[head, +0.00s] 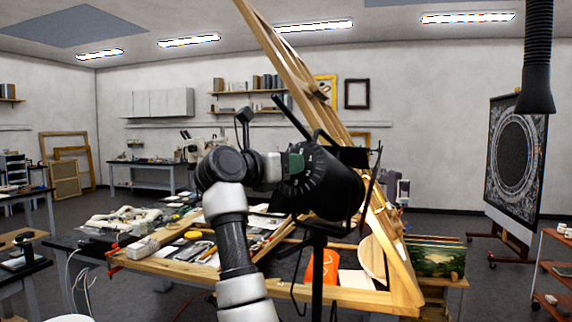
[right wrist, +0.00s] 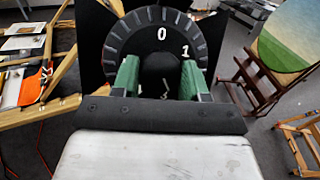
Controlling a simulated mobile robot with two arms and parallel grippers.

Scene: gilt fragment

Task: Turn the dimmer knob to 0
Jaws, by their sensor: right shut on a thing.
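A black studio lamp (head: 335,190) stands on a dark pole in the middle of the head view. Its back carries a round ribbed dial plate, and the right wrist view shows white marks 0 and 1 on this dial plate (right wrist: 119,45). The 0 is near the top and the 1 is to its right. A dark round dimmer knob (right wrist: 160,70) sits at the dial's centre. My right gripper (right wrist: 158,76) is shut on the knob, with a green finger on each side; it also shows in the head view (head: 294,163). The knob's pointer is not clear. My left gripper is not in view.
A cluttered workbench (head: 160,268) with tools lies behind and left of my right arm. A tall wooden easel (head: 385,240) leans close behind the lamp. A dark ornate panel (head: 515,160) stands at the right. A black hose (head: 537,60) hangs at upper right.

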